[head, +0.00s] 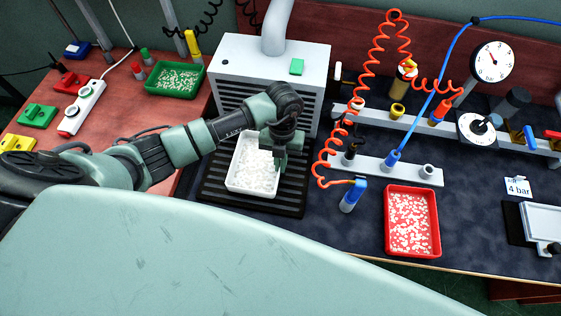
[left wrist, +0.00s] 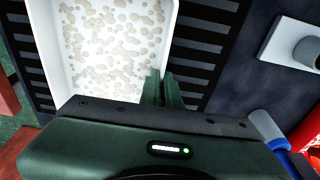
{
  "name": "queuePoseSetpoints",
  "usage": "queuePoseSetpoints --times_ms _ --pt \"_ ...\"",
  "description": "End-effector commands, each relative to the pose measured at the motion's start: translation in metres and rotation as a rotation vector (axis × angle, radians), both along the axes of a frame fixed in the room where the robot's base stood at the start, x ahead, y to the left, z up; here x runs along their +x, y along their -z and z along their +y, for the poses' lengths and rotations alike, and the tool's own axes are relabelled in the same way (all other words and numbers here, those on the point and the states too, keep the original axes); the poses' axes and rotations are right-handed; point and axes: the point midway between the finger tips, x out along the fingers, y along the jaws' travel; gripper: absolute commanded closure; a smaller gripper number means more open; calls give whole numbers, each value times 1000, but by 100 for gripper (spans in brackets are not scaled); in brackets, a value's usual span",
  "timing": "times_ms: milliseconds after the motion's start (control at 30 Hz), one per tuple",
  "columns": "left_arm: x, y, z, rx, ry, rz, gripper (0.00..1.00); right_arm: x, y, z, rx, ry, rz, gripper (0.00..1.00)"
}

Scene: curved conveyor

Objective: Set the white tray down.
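The white tray (head: 232,181) holds many small pale pieces and sits level at or just above the black slatted mat (head: 213,195); I cannot tell whether its bottom touches. My left gripper (head: 279,164) points down at the tray's right wall. In the left wrist view, the tray (left wrist: 55,70) fills the upper left, and my left gripper's fingers (left wrist: 164,88) are close together, one on each side of the tray's wall. The gripper looks shut on that wall. My right gripper is in neither view.
A white vented box (head: 275,62) with a duct stands right behind the tray. A red tray (head: 433,225) of pale pieces and a blue-tipped hose nozzle (head: 352,196) lie to the right. A green tray (head: 190,92) stands at the back left. Dark bench is free between nozzle and red tray.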

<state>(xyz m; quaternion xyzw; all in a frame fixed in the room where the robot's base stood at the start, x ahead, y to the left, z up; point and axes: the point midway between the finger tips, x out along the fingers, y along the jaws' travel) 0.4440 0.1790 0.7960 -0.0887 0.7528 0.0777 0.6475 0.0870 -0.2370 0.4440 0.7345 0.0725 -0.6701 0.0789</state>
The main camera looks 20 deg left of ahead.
Motion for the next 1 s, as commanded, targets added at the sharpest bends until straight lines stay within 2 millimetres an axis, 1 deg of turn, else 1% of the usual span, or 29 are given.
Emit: queuePoseSetpoints --times_ms 200,233,267,300,567,667,767,867,1000 --pt "0 3 0 0 0 0 100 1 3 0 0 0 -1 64" --pt "0 1 0 0 0 0 88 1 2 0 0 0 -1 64" --pt "0 1 0 0 0 0 80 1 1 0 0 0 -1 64" --pt "0 1 0 0 0 0 75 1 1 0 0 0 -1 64" --pt "0 1 0 0 0 0 75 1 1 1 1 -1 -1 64" --pt "1 -3 0 -1 0 -1 75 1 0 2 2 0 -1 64" --pt "4 -13 0 -2 1 -4 75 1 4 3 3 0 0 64" --pt "6 -30 1 -1 2 -5 75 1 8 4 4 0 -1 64" --pt "11 -61 2 -1 2 -6 75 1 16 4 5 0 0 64"
